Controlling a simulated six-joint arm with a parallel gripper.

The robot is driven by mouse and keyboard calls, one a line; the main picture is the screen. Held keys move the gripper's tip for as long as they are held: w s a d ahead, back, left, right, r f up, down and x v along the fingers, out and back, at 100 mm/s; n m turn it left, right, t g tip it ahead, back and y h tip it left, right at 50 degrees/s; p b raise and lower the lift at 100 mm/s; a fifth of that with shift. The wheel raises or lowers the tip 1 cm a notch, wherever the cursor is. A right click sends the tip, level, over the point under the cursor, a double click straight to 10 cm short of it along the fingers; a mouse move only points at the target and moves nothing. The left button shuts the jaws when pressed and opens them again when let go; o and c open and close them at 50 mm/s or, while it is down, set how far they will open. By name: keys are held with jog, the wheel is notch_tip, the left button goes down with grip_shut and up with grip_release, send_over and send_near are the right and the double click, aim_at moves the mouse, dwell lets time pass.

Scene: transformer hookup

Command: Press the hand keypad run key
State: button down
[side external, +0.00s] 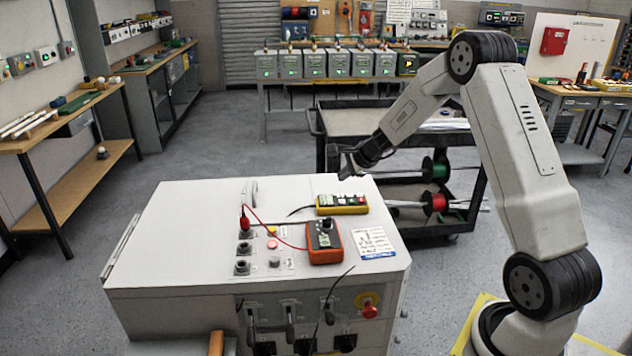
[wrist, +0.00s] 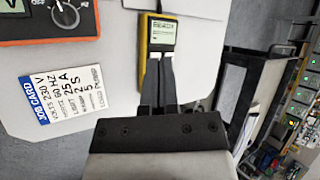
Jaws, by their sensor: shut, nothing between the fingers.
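The hand keypad (side external: 342,205) is a yellow-and-black unit with a small screen and a row of keys. It lies on the white cabinet top near its back right edge. In the wrist view its lit screen (wrist: 161,33) and yellow side show. My gripper (side external: 347,174) is shut and empty, above the keypad with a visible gap in the side view. In the wrist view the fingertips of my gripper (wrist: 160,56) overlap the keypad just below the screen and hide most of its keys. I cannot tell which key is the run key.
An orange meter (side external: 325,243) lies in front of the keypad, with a red lead running to a terminal (side external: 245,233). A white job card (side external: 373,242) lies right of the meter. A dark cart (side external: 330,150) with cable reels stands behind. The cabinet top's left half is clear.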

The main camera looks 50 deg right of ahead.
aim_at(354, 201)
jog(key=w+d+m+t+h, duration=0.1)
jog(key=d+m, duration=0.3)
jog(key=d, duration=0.3)
jog(key=shift+d+f, duration=0.3)
jog(key=shift+d, duration=0.05)
jog(key=shift+f, duration=0.1)
jog(key=shift+f, duration=4.3)
jog(key=shift+f, duration=0.85)
jog(key=shift+r, duration=0.85)
jog(key=shift+r, duration=0.1)
jog(key=shift+r, duration=2.4)
